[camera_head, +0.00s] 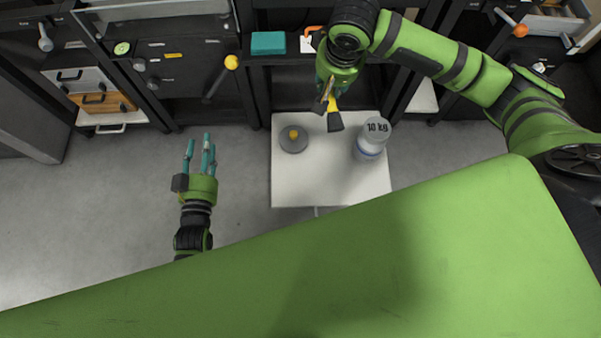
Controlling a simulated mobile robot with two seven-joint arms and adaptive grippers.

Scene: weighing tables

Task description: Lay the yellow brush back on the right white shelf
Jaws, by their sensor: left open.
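The yellow brush seems to be the yellow piece (333,104) with a dark end just below my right gripper (328,88), over the far edge of the white table. The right fingers are small and partly hidden by the wrist, so I cannot tell whether they grip it. My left gripper (200,156) is open and empty, teal fingers spread, over the floor left of the table. A white shelf (424,97) shows partly at the right, behind my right arm. Another white surface (112,119) shows at the left below some drawers.
The white table (300,190) holds a grey disc with a yellow knob (294,139) and a pale jar marked 10 kg (371,140). A teal box (268,43) lies on the dark shelf behind. A yellow-ended lever (231,62) sticks out at left. The left floor is clear.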

